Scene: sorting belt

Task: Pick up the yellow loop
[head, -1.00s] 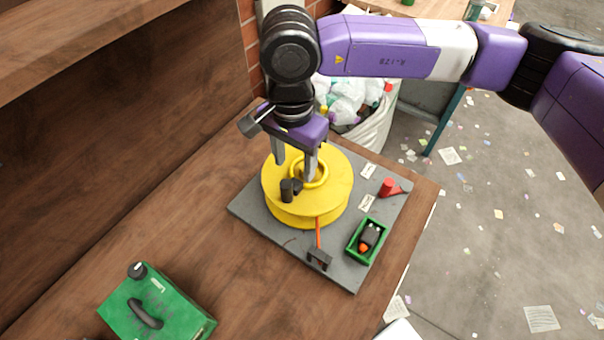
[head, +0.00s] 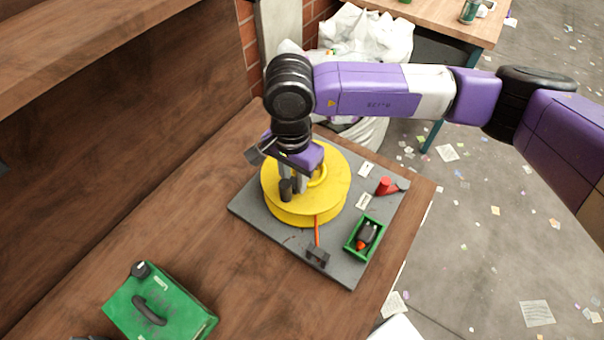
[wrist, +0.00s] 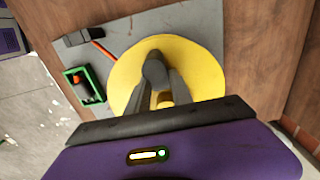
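The yellow loop (head: 322,176) is a small ring on top of the round yellow drum (head: 318,205). In the head view its left part is hidden behind my gripper's fingers. My gripper (head: 292,186) points down over the drum top, with its fingertips low beside the loop and close to a black post (head: 286,190). In the wrist view my gripper (wrist: 158,80) has its two fingers over the yellow disc, with a bit of yellow, likely the loop (wrist: 164,101), between them. Whether the fingers press on it cannot be seen.
The drum stands on a grey board (head: 262,222) with a red piece (head: 384,186), a green tray (head: 352,246) holding a dark item, and a black block (head: 318,256) at an orange rod. A green box (head: 185,318) lies front left. Bare wooden bench separates them.

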